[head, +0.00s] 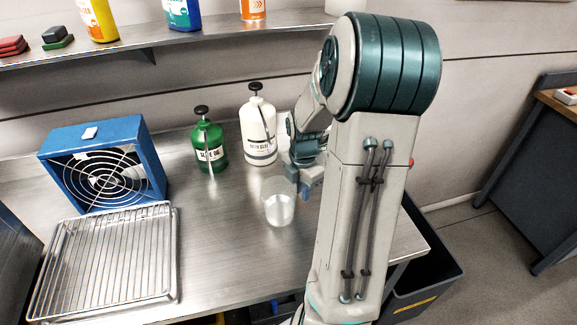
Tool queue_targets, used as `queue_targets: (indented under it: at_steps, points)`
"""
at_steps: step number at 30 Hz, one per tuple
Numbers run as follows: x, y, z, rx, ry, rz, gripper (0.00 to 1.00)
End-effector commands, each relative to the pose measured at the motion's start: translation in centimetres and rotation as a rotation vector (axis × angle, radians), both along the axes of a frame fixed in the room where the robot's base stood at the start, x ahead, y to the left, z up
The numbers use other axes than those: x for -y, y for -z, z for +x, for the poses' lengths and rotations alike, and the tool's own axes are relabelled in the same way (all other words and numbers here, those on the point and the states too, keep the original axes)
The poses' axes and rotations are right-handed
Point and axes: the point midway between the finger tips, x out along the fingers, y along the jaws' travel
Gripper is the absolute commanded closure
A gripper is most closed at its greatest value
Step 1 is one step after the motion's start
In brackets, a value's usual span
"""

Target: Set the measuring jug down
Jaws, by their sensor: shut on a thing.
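The measuring jug (279,209) is a clear, see-through vessel over the right part of the steel table (225,255). It looks upright. My gripper (296,193) is at the jug's upper right side and is shut on it. My arm hides part of the gripper, and the fingertips are hard to make out. I cannot tell whether the jug's base touches the table or is a little above it.
A green pump bottle (209,147) and a white pump bottle (258,130) stand behind the jug. A blue fan box (107,160) and a wire rack on a tray (106,257) fill the left side. The table's middle is clear. A dark bin (432,262) is at right.

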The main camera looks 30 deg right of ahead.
Motion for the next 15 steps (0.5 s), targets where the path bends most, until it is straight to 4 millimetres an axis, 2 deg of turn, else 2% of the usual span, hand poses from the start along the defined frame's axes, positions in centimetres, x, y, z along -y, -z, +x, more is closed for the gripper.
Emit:
queue_targets:
  at_steps: [1, 6, 10, 15]
  points:
    - [0.3, -0.1, 1.2, 0.001, -0.001, 0.001, 1.00]
    - [1.3, -0.2, 4.5, 0.001, -0.001, 0.001, 1.00]
    - [1.9, -0.2, 6.2, 0.000, 0.003, 0.000, 1.00]
    - [2.1, -0.1, 7.2, 0.001, 0.003, -0.001, 1.00]
